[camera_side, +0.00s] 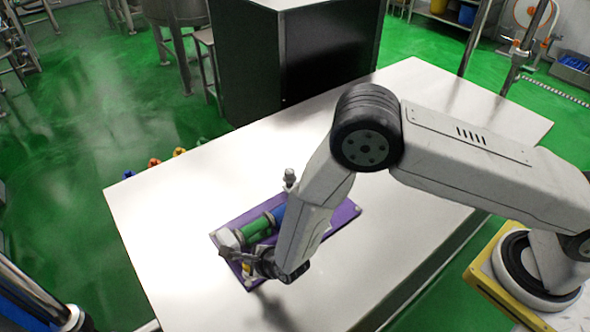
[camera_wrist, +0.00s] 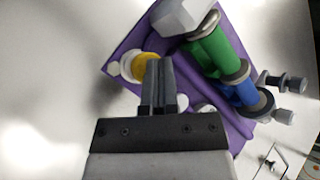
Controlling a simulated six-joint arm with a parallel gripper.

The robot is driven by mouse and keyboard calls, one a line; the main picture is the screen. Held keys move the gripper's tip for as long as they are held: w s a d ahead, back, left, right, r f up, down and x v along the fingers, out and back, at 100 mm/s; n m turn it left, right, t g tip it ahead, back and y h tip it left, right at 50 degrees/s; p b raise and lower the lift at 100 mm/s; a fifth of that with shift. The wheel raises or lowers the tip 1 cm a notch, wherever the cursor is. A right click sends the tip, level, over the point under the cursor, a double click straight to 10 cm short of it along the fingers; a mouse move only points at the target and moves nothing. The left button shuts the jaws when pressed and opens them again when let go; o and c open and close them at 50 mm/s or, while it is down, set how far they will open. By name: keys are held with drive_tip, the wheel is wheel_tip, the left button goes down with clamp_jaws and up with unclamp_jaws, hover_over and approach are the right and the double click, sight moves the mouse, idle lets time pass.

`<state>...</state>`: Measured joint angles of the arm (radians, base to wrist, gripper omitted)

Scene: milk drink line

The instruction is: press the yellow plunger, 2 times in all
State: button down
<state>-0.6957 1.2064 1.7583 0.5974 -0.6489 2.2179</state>
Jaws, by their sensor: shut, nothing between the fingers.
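The yellow plunger (camera_wrist: 143,64) shows in the wrist view as a yellow disc with white round parts beside it, on the purple base (camera_wrist: 122,52). My gripper (camera_wrist: 159,62) is shut and empty. Its fingertips overlap the right part of the yellow disc in that view; I cannot tell whether they touch it. In the side view my gripper (camera_side: 246,262) is low at the near left end of the purple base (camera_side: 345,214), and the arm and gripper largely hide the plunger there.
A green (camera_wrist: 217,52) and blue (camera_wrist: 243,92) cylinder assembly with grey collars lies along the base beside my gripper. A grey faceted knob (camera_wrist: 184,14) sits at its end. A dark cabinet (camera_side: 300,60) stands behind.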

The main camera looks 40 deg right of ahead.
drive_tip(key=shift+f, duration=0.55)
idle(0.9)
drive_tip(key=shift+r, duration=1.5)
drive_tip(key=shift+r, duration=0.2)
drive_tip(key=shift+r, duration=2.3)
